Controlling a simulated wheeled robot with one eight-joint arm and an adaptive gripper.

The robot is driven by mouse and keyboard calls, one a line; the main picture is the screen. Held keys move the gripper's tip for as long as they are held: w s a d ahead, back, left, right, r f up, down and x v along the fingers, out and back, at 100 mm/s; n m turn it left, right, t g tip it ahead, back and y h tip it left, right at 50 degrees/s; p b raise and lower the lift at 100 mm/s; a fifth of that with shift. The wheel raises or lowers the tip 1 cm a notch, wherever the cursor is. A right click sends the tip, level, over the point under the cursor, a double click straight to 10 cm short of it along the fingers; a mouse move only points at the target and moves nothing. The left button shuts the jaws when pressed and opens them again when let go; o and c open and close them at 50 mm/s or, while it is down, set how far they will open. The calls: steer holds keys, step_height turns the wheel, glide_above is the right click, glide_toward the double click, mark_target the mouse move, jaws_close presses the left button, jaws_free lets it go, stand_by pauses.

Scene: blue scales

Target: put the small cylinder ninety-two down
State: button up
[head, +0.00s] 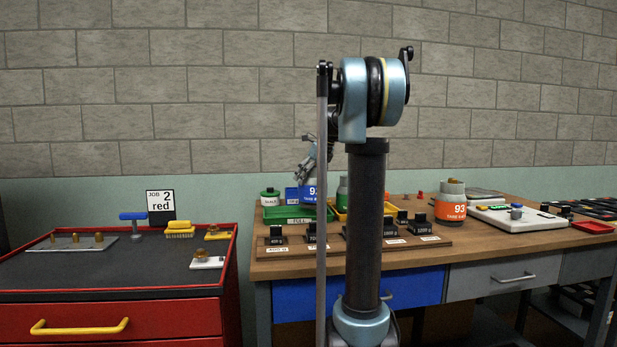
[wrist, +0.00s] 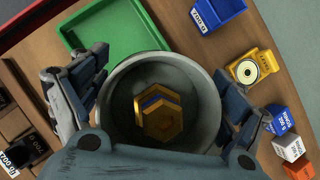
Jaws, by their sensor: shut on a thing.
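The small cylinder ninety-two (head: 312,192) is grey with a blue label, partly hidden by my arm in the head view. My gripper (head: 311,168) is shut on it. I cannot tell whether the cylinder's base touches anything.
The orange-labelled cylinder 93 (head: 453,210) stands to the right on the wooden bench. A blue bin (wrist: 218,10), a yellow device with a dial (wrist: 250,68) and small labelled blocks (wrist: 290,147) are close by. A rack of black weights (head: 400,240) lines the front.

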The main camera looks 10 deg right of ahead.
mark_target(309, 187)
steer(key=shift+f, duration=2.1)
steer(key=o, duration=1.8)
steer(key=v, duration=1.2)
